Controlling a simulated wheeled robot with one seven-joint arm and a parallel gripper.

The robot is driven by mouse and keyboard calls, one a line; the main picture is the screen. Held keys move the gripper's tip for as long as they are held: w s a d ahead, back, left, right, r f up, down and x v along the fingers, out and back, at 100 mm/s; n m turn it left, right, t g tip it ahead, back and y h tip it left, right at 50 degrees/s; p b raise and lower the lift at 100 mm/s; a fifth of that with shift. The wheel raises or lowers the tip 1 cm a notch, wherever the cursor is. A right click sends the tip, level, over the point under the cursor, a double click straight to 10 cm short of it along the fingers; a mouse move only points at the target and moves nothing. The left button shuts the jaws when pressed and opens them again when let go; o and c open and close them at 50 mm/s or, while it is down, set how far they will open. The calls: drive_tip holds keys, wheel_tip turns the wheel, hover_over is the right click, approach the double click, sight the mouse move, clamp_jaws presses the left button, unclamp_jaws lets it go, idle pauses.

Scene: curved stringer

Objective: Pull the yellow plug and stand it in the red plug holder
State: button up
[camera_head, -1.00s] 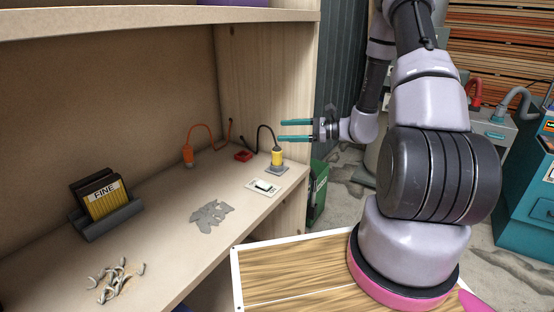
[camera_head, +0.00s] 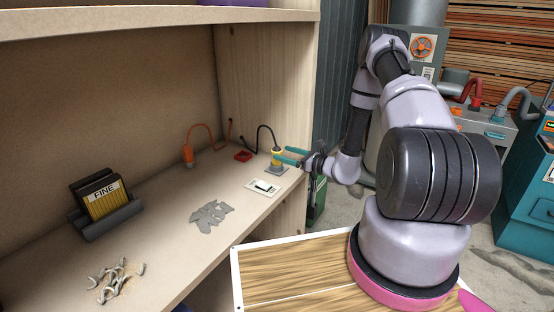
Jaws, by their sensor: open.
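The yellow plug (camera_head: 276,160) stands upright on a small grey base near the right end of the workbench shelf, with a black cord rising from its top to the side wall. My gripper (camera_head: 285,156) is open beside the plug, its teal fingers pointing left at the plug's height. The fingertips overlap the plug in this view; I cannot tell whether they are around it or touching it. The red plug holder (camera_head: 242,156) sits on the shelf behind and left of the plug and looks empty.
An orange plug (camera_head: 187,154) on an orange cord stands farther left. A white plate with a dark switch (camera_head: 263,187) lies in front of the yellow plug. Grey scraps (camera_head: 211,214), a FINE sandpaper rack (camera_head: 105,203) and curled pieces (camera_head: 115,279) lie left. The wooden side wall (camera_head: 265,85) is close behind.

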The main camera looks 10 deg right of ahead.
sight(276, 150)
drive_tip(key=x, duration=0.4)
drive_tip(key=shift+w+a, duration=0.2)
drive_tip(key=shift+w, duration=0.2)
clamp_jaws()
